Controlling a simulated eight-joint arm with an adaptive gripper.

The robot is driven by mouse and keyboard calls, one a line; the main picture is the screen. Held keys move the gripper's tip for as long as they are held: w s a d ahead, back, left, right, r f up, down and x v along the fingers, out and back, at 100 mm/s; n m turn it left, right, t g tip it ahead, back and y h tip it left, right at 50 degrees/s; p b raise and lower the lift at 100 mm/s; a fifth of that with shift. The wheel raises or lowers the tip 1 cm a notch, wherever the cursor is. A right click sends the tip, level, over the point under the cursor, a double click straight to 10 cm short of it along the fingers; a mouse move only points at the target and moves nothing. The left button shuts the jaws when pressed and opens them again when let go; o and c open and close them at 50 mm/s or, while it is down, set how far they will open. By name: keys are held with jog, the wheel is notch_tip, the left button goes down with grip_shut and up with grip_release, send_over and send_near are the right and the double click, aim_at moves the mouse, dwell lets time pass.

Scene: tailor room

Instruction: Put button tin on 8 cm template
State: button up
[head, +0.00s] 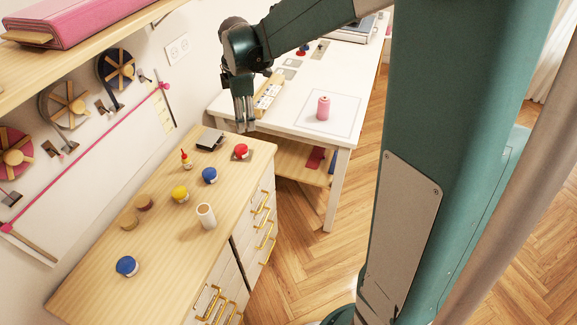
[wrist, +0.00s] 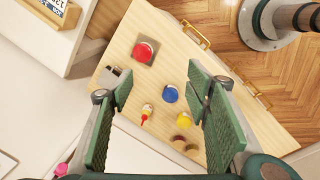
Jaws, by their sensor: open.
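No label is readable, so I cannot tell for sure which thing is the button tin. A red round piece (head: 241,151) sits on a brown square (head: 250,155) at the wooden cabinet's far end; the wrist view shows the red piece (wrist: 145,51) on its square (wrist: 152,62). Small grey squares (head: 292,62) lie on the white table, possibly templates; their sizes cannot be read. My gripper (head: 244,124) points down above the cabinet's far end, beside the white table. Its fingers (wrist: 160,82) are apart with nothing held between them.
On the wooden cabinet (head: 90,285) stand blue round pieces (head: 126,266), a yellow one (head: 180,194), a small bottle (head: 186,160), a beige roll (head: 206,215), wooden discs (head: 129,219) and a dark box (head: 210,139). A pink spool (head: 323,107) stands on the white table (head: 345,80).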

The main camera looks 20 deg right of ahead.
jog(key=s+d+r+m+t, duration=0.1)
jog(key=s+r+m, duration=0.3)
jog(key=s, duration=0.4)
jog(key=s+r+m+t, duration=0.1)
jog(key=s+r+m, duration=0.35)
jog(key=s, duration=0.35)
jog(key=s+f+m+t, duration=0.1)
jog(key=s+m+t, duration=0.2)
jog(key=s+m, duration=0.4)
jog(key=shift+s+d+f+m, duration=0.25)
jog(key=shift+s+d+m, duration=0.1)
jog(key=shift+s, duration=4.45)
jog(key=shift+c, duration=0.7)
